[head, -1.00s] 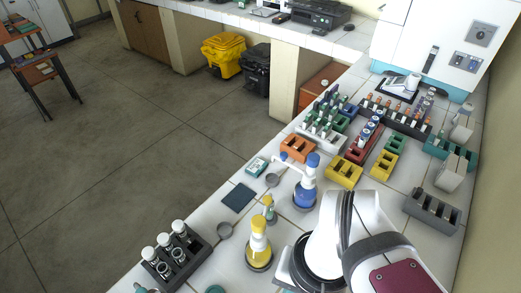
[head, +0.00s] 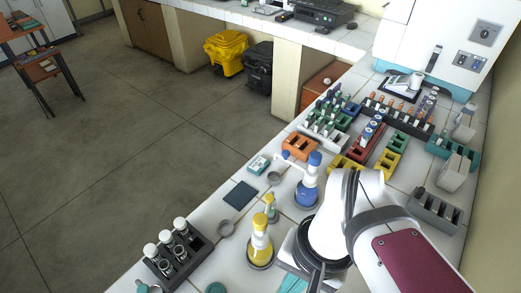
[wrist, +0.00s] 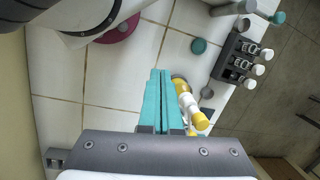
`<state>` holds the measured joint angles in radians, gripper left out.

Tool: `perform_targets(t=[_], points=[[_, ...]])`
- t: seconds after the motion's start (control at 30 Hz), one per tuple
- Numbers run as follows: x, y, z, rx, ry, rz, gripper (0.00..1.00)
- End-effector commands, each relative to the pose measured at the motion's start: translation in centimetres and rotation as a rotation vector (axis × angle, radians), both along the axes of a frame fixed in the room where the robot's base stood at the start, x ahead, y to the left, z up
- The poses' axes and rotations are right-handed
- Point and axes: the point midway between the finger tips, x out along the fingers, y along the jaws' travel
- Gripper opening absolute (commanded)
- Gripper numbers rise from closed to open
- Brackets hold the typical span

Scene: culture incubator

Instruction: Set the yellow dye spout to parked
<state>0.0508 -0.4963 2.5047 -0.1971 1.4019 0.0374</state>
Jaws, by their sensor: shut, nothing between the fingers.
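The yellow dye dispenser (head: 261,250) stands upright on the white tiled bench, left of my arm. Its yellow-tipped spout (head: 271,206) points toward the far side of the bench in the head view. In the wrist view the dispenser (wrist: 202,121) is just right of my gripper, and the fingers partly cover its base. My gripper (wrist: 160,71) has its teal fingers pressed together with nothing between them. In the head view the fingers (head: 293,283) show at the bottom edge, right of the dispenser. I cannot tell whether they touch it.
A blue dispenser (head: 307,192) stands behind the yellow one. A dark rack of white-capped bottles (head: 196,249) is to the left, with a round grey dish (head: 227,228) between. Several coloured racks stand farther back. A dark pad (head: 240,195) lies near the bench edge.

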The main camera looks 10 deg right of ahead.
Motion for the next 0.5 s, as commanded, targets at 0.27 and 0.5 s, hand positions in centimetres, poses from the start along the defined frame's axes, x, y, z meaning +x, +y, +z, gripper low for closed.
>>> perform_targets(t=[0.27, 0.5], points=[[13.4, -5.8, 2.4, 0.267, 0.229, -0.711, 0.0], [19.6, -13.1, 0.9, 0.46, 0.346, -1.088, 0.0]])
